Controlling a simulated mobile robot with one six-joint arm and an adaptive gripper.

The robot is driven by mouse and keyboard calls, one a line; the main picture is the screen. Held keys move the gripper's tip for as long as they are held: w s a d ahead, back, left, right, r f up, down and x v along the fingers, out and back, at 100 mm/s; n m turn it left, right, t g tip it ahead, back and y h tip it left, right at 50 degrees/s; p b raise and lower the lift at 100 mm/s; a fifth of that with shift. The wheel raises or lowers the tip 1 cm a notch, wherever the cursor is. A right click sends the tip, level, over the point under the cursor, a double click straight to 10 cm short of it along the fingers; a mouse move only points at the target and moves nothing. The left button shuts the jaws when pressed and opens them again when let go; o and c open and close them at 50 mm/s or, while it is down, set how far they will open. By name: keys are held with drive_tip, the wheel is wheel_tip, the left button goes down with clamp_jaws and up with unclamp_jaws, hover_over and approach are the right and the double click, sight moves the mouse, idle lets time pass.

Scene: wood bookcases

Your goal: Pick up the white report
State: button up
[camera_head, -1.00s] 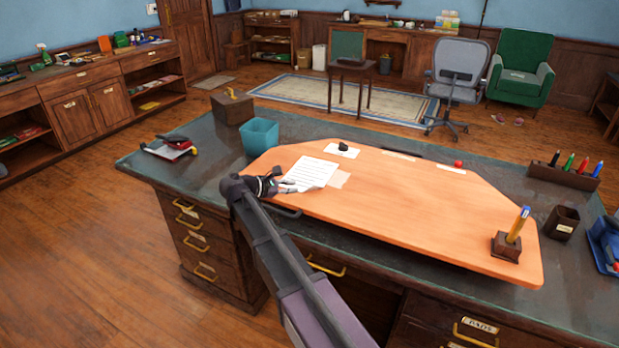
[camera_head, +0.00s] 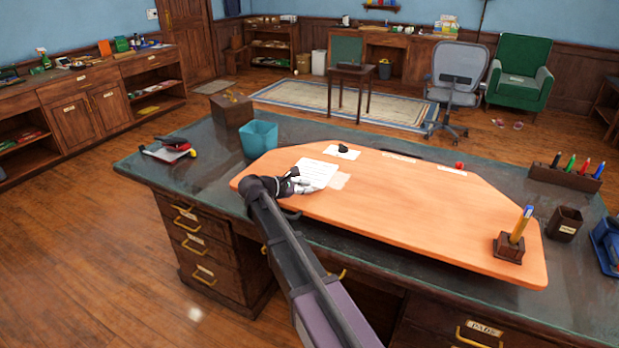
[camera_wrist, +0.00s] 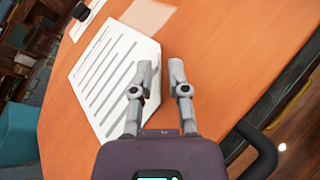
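The white report, a sheet with printed lines (camera_head: 319,171), lies on the orange board of the desk. It fills the left-centre of the wrist view (camera_wrist: 100,85). My gripper (camera_head: 308,187) is low over the sheet's near edge and hides part of it. In the wrist view my gripper (camera_wrist: 160,68) has its two fingers apart with a narrow gap. The left finger overlaps the sheet's right edge and the right finger is over bare board. Nothing is visibly held. I cannot tell whether the fingertips touch the paper.
A pale card (camera_head: 340,181) lies beside the sheet. Another white paper (camera_head: 335,151) with a black object lies beyond it. A teal bin (camera_head: 259,138) stands at left. A pen holder (camera_head: 510,247) stands on the board's right end. The board's middle is clear.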

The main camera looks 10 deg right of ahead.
drive_tip(key=shift+b+x, duration=0.6)
drive_tip(key=shift+x, duration=1.45)
clamp_jaws()
